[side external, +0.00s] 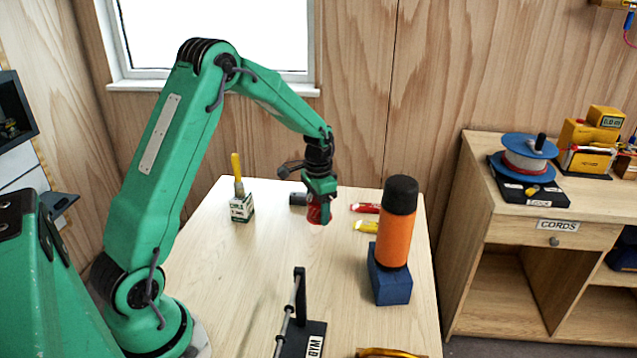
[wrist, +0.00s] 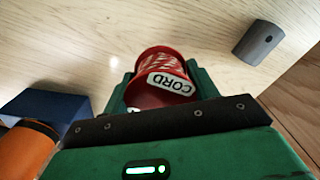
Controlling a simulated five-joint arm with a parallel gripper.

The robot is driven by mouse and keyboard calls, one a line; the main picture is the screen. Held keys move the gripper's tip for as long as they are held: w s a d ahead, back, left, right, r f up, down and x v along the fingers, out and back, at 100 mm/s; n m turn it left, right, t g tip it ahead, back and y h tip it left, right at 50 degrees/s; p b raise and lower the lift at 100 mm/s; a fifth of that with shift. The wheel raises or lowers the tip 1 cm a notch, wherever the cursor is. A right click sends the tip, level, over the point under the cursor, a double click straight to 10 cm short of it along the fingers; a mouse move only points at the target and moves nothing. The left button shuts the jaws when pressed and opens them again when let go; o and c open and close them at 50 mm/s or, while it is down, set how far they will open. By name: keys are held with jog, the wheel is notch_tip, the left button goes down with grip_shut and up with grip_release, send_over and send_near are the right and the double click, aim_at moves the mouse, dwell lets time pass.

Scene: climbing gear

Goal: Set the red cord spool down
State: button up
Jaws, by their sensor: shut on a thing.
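The red cord spool (side external: 316,213) is held between the fingers of my gripper (side external: 320,198) over the back middle of the table (side external: 225,285). In the wrist view, the spool (wrist: 157,68) sits between the two green fingers of my gripper (wrist: 158,88), tilted in the picture, with a white CORD label facing the camera. My gripper is shut on it. In the side view the fingers hide much of the spool. I cannot tell how far its lower end is from the table top.
An orange bottle (side external: 396,238) stands on a blue block (side external: 390,284). A small box (side external: 242,208) is left; a black rod stand (side external: 301,325) is in front.

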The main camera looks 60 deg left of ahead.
aim_at(318, 230)
jog(key=shift+f, duration=1.95)
jog(key=shift+f, duration=0.15)
jog(key=o, duration=1)
jog(key=shift+r, duration=6.15)
